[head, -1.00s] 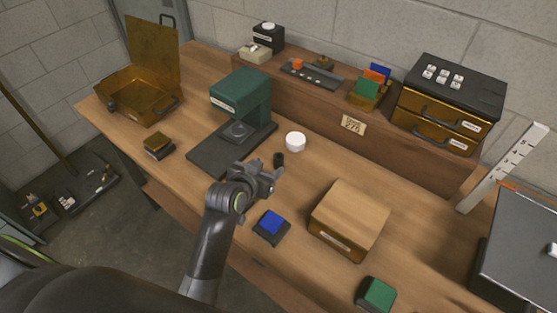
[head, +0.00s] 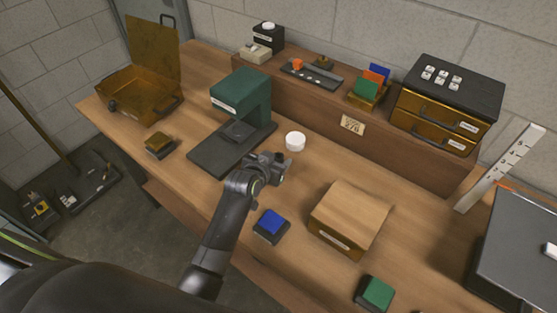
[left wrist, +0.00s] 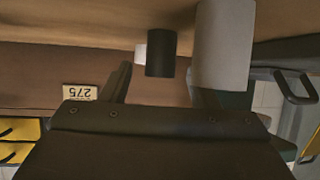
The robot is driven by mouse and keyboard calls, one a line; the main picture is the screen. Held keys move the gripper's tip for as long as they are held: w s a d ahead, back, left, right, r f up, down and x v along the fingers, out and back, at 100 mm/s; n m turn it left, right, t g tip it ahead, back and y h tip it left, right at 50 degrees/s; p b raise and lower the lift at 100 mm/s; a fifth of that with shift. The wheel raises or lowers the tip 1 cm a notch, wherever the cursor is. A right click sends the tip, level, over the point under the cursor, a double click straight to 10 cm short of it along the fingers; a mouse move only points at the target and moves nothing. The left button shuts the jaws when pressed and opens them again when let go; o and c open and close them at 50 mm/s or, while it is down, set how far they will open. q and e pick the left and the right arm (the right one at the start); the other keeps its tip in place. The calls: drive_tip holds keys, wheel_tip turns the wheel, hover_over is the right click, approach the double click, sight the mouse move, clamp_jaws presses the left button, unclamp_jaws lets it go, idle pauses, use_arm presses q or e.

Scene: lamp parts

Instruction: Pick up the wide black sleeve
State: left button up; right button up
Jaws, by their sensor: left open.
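The black sleeve (left wrist: 161,52) shows in the left wrist view as a dark upright cylinder. My left gripper (left wrist: 160,85) is open and empty, and I see no contact with the sleeve. In the head view my left gripper (head: 281,168) is low over the table, in front of the white round piece (head: 295,141), and hides the sleeve. My right gripper is not in view.
A green press (head: 240,100) stands left of the gripper. A blue-topped block (head: 271,226) and a wooden box (head: 349,218) are nearer me. A pale grey shape (left wrist: 224,45) overlaps the right finger in the wrist view; I cannot tell what it is.

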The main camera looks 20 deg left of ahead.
use_arm(q)
drive_tip(key=c, duration=1)
drive_tip(key=shift+c, duration=0.2)
drive_tip(key=shift+r, duration=0.1)
